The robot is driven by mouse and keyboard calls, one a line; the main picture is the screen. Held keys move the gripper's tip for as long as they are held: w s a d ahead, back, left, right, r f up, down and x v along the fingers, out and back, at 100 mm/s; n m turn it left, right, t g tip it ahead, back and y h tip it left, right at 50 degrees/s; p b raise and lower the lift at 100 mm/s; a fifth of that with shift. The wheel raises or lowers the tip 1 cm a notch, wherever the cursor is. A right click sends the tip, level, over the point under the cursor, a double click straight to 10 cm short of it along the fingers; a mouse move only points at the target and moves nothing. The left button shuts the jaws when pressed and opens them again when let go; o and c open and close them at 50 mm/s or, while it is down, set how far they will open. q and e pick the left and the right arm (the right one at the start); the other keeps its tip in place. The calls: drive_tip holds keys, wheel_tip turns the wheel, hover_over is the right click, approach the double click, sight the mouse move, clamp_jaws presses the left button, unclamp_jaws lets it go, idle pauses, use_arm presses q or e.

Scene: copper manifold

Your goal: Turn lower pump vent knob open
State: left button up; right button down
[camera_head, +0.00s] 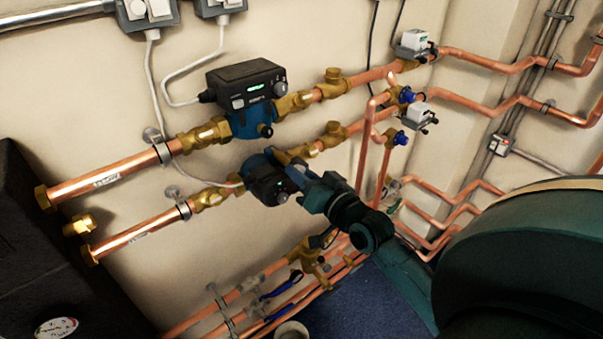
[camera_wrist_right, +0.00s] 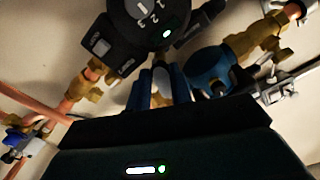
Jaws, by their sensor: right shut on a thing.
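The lower pump (camera_head: 262,172) has a dark round head with a small green light and sits on the lower copper line. My right gripper (camera_head: 302,178) reaches it from the right and hides its right side. In the right wrist view, the numbered pump head (camera_wrist_right: 145,22) is above and the blue pump body (camera_wrist_right: 208,72) is to the right of the fingertips (camera_wrist_right: 165,82). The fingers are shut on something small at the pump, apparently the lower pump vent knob. The knob is mostly hidden, so its turn position cannot be told. My left gripper is not in view.
The upper pump (camera_head: 246,82), with a lit display, is just above and left of my gripper. Copper pipes (camera_head: 365,150) with blue-handled valves stand to the right. More pipes (camera_head: 290,290) run below. A dark block (camera_head: 45,260) stands at the left.

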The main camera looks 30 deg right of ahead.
drive_tip(key=shift+m, duration=0.6)
drive_tip(key=c, duration=1.3)
unclamp_jaws()
drive_tip(key=shift+o, duration=0.2)
drive_tip(key=shift+s, duration=0.1)
drive_tip(key=s+d+b, duration=0.1)
drive_tip(key=s+b, duration=0.1)
drive_tip(key=s, duration=1.1)
drive_tip(key=shift+b, duration=0.4)
